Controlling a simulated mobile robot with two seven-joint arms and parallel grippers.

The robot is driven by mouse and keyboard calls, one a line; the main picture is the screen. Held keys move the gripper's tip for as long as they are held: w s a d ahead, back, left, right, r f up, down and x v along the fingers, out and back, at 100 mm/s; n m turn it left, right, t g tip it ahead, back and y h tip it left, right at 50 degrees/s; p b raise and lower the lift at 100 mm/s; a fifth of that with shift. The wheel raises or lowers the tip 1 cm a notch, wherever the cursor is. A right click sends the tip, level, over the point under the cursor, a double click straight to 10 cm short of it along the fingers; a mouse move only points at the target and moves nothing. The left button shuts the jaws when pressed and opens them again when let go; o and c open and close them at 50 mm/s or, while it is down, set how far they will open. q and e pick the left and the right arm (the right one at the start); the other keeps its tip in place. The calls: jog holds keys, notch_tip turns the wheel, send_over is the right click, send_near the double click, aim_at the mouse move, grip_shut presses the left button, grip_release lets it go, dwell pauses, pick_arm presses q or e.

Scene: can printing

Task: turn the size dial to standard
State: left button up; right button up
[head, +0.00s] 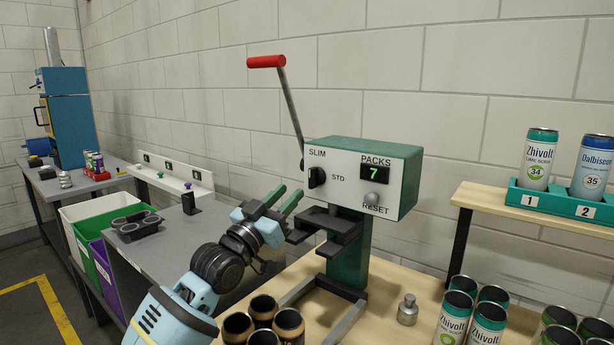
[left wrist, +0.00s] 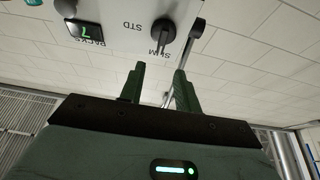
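The black size dial (head: 317,177) sits on the white front panel (head: 350,184) of the green machine. SLIM is printed above it and STD to its right. Its grip looks roughly upright, towards SLIM. The dial also shows upside down in the left wrist view (left wrist: 163,31), beyond the fingertips. My left gripper (head: 284,193) is open and empty, to the lower left of the dial and apart from it. In the left wrist view its two green fingers (left wrist: 158,68) are spread with a gap between them. My right gripper is not in view.
A red-handled lever (head: 267,62) rises at the machine's left side. The panel also has a PACKS display (head: 375,172) reading 7 and a RESET knob (head: 372,199). Dark jaws (head: 326,222) jut out below. Open cans (head: 264,309) stand in front, and Zhivolt cans (head: 489,321) at right.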

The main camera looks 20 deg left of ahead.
aim_at(310, 173)
pick_arm(q)
jog(key=shift+x, duration=3.75)
jog(key=shift+f, duration=0.1)
jog(key=shift+c, duration=0.3)
grip_shut()
